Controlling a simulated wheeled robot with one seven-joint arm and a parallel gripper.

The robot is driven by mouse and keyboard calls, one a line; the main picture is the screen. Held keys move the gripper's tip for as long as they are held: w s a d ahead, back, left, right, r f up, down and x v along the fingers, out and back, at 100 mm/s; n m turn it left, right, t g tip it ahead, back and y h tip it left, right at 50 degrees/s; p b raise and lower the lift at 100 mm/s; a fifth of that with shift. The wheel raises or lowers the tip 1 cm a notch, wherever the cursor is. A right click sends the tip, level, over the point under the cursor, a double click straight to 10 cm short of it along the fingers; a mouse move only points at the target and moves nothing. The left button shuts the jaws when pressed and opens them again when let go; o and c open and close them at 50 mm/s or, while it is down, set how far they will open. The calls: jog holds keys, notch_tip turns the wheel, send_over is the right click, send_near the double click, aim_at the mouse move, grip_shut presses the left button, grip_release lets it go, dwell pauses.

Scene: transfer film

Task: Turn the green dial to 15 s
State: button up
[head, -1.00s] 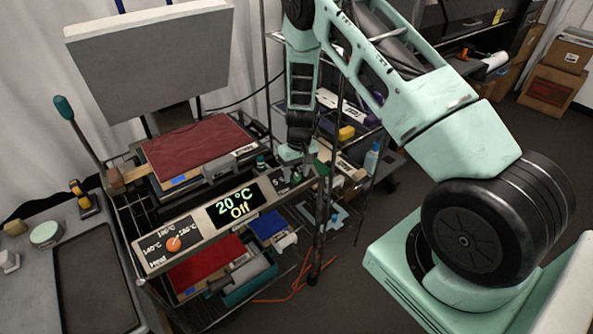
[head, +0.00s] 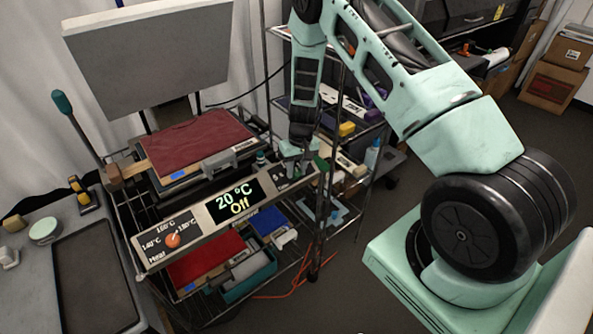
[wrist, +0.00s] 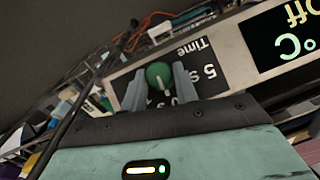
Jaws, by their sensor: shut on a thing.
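The green dial (wrist: 159,76) sits on a black panel marked "Time" (wrist: 190,55) in the wrist view, where the picture is upside down. A "5 s" label shows beside it; another label is partly covered by a finger. The dial's pale pointer line faces the gripper side of the wrist picture. My gripper (wrist: 160,90) has one finger on each side of the dial and is shut on it. In the head view my gripper (head: 298,160) is at the right end of the control panel and hides most of the dial.
The display (head: 234,200) reads 20 °C and Off. An orange heat dial (head: 173,240) is at the panel's left end. The heat press has a raised grey plate (head: 150,55) above a dark red cloth (head: 195,145). A wire shelf (head: 345,60) stands close behind my gripper.

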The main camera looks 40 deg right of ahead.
jog(key=m+y+b, duration=0.1)
jog(key=b, duration=0.1)
jog(key=m+b, duration=0.1)
jog(key=b, duration=0.1)
jog(key=m+y+b, duration=0.1)
jog(key=m+b, duration=0.1)
jog(key=shift+d+f+t+y, duration=0.3)
jog(key=shift+d+t, duration=0.05)
jog(key=shift+t, duration=0.05)
jog(key=m+t+y+b, duration=0.1)
jog(key=m+b, duration=0.1)
jog(key=b, duration=0.1)
jog(key=shift+s+d+m+y+b, duration=0.1)
jog(key=shift+m+y+b, duration=0.2)
jog(key=shift+m, duration=0.1)
jog(key=shift+r+m+y+b, duration=0.1)
jog(key=shift+m+y+b, duration=0.2)
jog(key=shift+m+b, duration=0.15)
jog(key=shift+t, duration=0.3)
jog(key=o, duration=1)
jog(key=shift+c, duration=0.2)
jog(key=shift+r, duration=0.1)
